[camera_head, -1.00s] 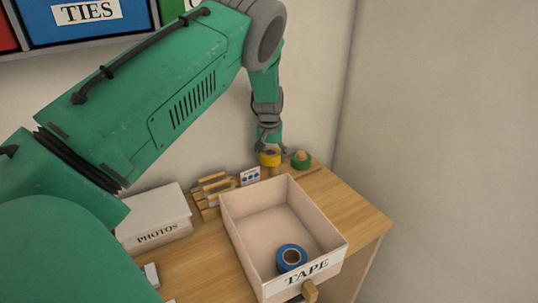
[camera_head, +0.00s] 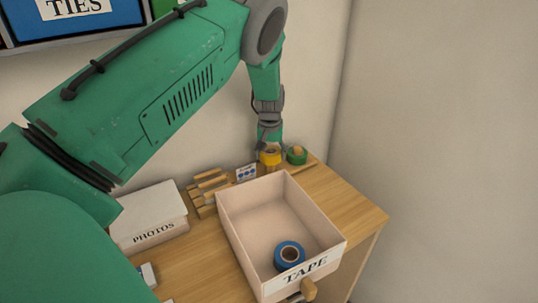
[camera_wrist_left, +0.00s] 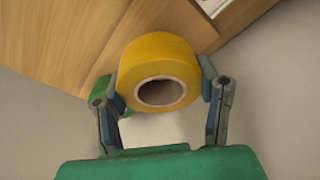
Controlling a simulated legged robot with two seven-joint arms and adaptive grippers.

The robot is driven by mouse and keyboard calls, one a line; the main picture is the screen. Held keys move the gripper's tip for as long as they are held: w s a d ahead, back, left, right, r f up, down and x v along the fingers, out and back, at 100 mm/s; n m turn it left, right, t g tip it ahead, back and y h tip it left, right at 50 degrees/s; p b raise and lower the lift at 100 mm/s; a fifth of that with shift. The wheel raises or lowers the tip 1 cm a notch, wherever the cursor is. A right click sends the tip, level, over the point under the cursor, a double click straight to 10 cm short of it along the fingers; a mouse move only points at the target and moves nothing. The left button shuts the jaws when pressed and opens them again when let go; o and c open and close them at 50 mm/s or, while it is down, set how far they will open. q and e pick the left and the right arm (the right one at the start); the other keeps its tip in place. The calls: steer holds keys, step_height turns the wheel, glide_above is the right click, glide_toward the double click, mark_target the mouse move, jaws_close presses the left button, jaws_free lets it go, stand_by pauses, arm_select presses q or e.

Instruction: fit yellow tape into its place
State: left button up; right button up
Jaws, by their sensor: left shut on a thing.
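The yellow tape (camera_head: 271,158) is a roll with a pale core at the back of the wooden desk. My left gripper (camera_head: 270,148) is shut on it from above. In the left wrist view the yellow tape (camera_wrist_left: 158,72) sits between the two fingers of my left gripper (camera_wrist_left: 160,90), its hollow core facing the camera. A box labelled TAPE (camera_head: 232,222) stands in front of it, open at the top, with a blue tape roll (camera_head: 289,256) inside near the front wall. A green tape roll (camera_head: 297,156) is just right of the yellow one. My right gripper is not in view.
A white PHOTOS box (camera_head: 150,218) and a wooden slotted rack (camera_head: 208,189) are left of the TAPE box. A small card with blue dots (camera_head: 246,172) stands behind. Walls close the back and right. The desk's right side (camera_head: 345,202) is clear.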

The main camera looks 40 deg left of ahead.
mark_target(272, 165)
arm_select(q)
steer(key=shift+w+d, duration=0.15)
steer(key=shift+d, duration=0.35)
steer(key=shift+f, duration=0.25)
steer(key=shift+d+f+b, duration=0.1)
steer(key=shift+f+b, duration=0.05)
steer(key=shift+b, duration=0.15)
steer(key=shift+f, duration=0.45)
steer(key=shift+f+b, duration=0.5)
steer(key=shift+a+f+b, duration=0.3)
steer(key=shift+f+b, duration=0.1)
steer(key=shift+f, duration=0.35)
stand_by(0.4)
stand_by(0.4)
